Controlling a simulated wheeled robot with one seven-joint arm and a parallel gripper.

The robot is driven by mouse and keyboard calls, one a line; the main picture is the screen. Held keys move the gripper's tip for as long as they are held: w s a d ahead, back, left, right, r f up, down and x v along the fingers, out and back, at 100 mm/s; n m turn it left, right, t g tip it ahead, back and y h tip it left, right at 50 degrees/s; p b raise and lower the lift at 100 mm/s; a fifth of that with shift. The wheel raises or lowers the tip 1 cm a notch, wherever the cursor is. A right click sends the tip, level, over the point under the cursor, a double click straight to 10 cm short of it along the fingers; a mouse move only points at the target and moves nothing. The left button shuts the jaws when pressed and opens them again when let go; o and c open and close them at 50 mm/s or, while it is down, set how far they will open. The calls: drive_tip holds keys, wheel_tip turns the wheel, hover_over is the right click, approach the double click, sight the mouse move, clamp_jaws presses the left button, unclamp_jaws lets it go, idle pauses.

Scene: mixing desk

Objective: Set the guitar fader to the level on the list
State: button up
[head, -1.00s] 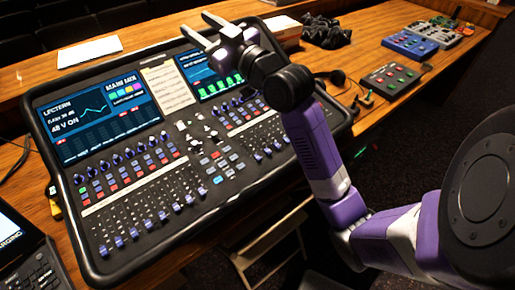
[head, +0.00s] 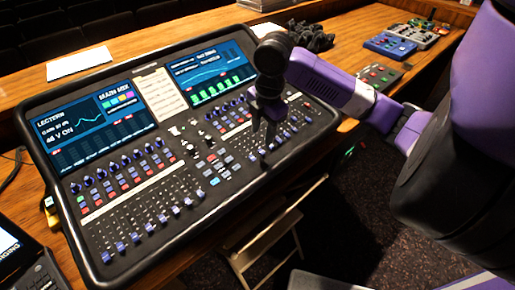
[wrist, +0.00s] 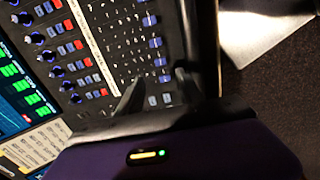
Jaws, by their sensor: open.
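The mixing desk (head: 150,200) lies tilted on a wooden table. The list (head: 159,92) is a pale sheet between its two screens, its writing too small to read. The list also shows in the wrist view (wrist: 38,140). Blue-capped faders (wrist: 155,43) run in a row near the desk's front edge. Their labels are not legible, so I cannot tell which is the guitar fader. My gripper (wrist: 160,76) is open, pointing down over the right-hand fader bank, with fader caps between and just beyond its fingers. Contact with a cap cannot be told. In the head view my gripper (head: 264,150) is dark and partly hidden.
Knobs and coloured buttons (wrist: 70,47) lie beside the faders. A stool (head: 262,245) stands below the desk's front edge. Effect pedals (head: 390,46) and black cables (head: 312,38) lie at the back right. A laptop-like device (head: 18,255) is at lower left.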

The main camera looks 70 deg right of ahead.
sight(260, 151)
drive_tip(key=shift+s+f, duration=0.15)
drive_tip(key=shift+s, duration=0.05)
drive_tip(key=shift+w+d+f+p, duration=0.1)
drive_tip(key=shift+w+f+p, duration=0.1)
drive_tip(key=shift+f, duration=1.05)
drive_tip(key=shift+w+d+f+p, duration=0.1)
drive_tip(key=shift+f+p, duration=0.05)
drive_tip(key=shift+f, duration=1.05)
drive_tip(key=shift+w+f+p, duration=0.15)
drive_tip(key=shift+f+p, duration=0.05)
drive_tip(key=shift+f, duration=1.05)
clamp_jaws()
